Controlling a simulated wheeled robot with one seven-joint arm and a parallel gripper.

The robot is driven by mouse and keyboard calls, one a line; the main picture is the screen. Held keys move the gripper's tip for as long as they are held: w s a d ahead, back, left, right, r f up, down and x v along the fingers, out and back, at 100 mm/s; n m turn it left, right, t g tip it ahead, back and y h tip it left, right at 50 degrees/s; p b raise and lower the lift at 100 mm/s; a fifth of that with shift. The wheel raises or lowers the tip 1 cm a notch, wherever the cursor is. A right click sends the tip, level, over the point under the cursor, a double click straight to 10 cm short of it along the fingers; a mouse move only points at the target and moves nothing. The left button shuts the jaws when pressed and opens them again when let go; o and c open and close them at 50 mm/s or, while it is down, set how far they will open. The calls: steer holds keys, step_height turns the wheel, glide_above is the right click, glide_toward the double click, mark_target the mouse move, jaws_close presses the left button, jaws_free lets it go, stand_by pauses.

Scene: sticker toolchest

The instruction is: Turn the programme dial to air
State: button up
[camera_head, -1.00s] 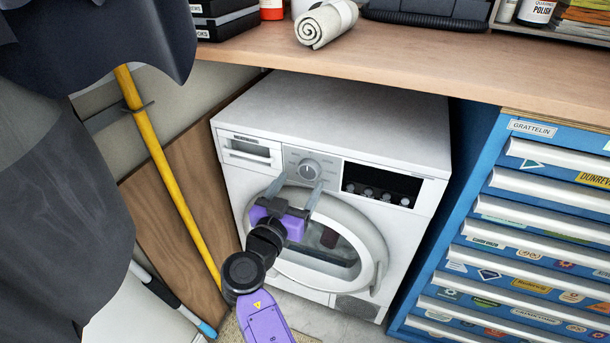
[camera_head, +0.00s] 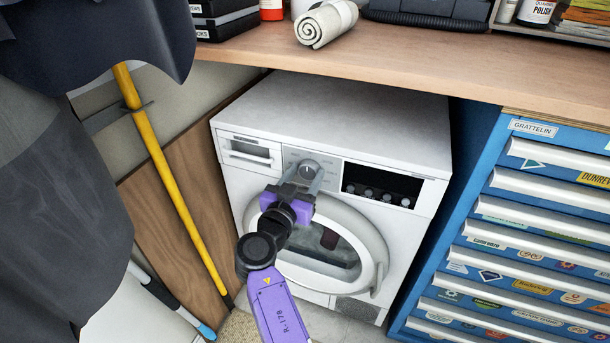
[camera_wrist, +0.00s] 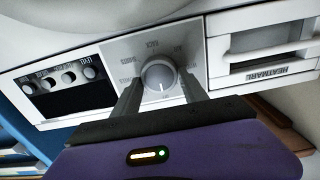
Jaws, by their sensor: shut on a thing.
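The programme dial (camera_head: 308,166) is a round grey knob on the white machine's light grey control panel. It shows face-on in the wrist view (camera_wrist: 159,74), with a white mark on its lower edge there. Small words ring the dial; they appear inverted in the wrist view and I cannot read clearly which one the mark meets. My gripper (camera_head: 309,174) is shut on the dial, one grey finger on each side. Its fingers also flank the dial in the wrist view (camera_wrist: 162,88). The fingers partly cover the lower panel.
The white machine (camera_head: 420,150) stands under a wooden worktop (camera_head: 420,45). A dark display with small knobs (camera_head: 380,188) is right of the dial, and a drawer (camera_head: 250,152) is left. A blue tool chest (camera_head: 490,190) stands at the right. A yellow pole (camera_head: 170,180) leans at the left.

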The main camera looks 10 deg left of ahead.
steer(key=shift+n, duration=0.3)
